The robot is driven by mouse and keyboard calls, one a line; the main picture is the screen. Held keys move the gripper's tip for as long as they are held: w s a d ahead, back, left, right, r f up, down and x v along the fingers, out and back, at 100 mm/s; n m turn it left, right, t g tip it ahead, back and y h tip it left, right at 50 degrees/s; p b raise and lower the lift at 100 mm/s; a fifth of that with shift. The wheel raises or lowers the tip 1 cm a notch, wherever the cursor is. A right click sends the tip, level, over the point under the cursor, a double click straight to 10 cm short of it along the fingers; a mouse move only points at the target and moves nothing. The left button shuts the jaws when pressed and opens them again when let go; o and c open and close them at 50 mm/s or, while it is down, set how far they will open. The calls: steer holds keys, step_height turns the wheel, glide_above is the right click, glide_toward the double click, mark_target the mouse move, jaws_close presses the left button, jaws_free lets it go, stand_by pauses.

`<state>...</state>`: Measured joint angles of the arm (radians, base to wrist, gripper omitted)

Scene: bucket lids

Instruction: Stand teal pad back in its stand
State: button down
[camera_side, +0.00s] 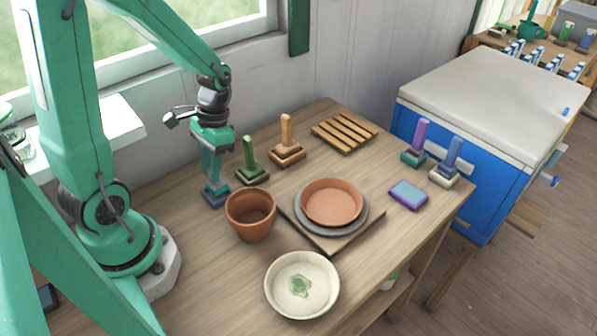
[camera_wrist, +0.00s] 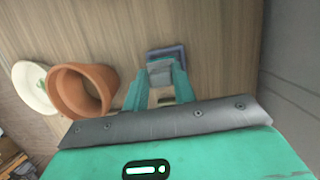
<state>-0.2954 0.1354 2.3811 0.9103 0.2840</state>
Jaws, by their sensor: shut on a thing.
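My gripper (camera_side: 213,180) points down at the back left of the table, left of the green handled piece. Its teal fingers also show in the wrist view (camera_wrist: 158,78). They are shut on a blue-grey upright piece (camera_wrist: 160,66) with a dark blue square base (camera_side: 216,197). The fingers hide much of this piece, and I cannot tell whether it is the teal pad or whether its base touches the table. At the right, a purple upright piece (camera_side: 421,134) rises from a teal stepped base (camera_side: 413,157). A blue upright piece (camera_side: 453,153) rises from a cream base beside it.
A terracotta pot (camera_side: 250,217) stands just right of my gripper. Green (camera_side: 250,166) and wooden (camera_side: 287,144) handled pieces stand behind it. A plate stack (camera_side: 332,203), cream bowl (camera_side: 301,287), slatted rack (camera_side: 344,131) and purple-blue flat block (camera_side: 408,195) occupy the table.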

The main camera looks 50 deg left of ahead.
steer(key=shift+f, duration=0.6)
stand_by(0.4)
steer(key=shift+r, duration=0.2)
steer(key=shift+r, duration=1.8)
steer(key=shift+f, duration=0.15)
steer(key=shift+f, duration=1.1)
steer(key=shift+f, duration=0.2)
stand_by(0.5)
steer(key=shift+f, duration=0.3)
steer(key=shift+f, duration=0.25)
stand_by(0.3)
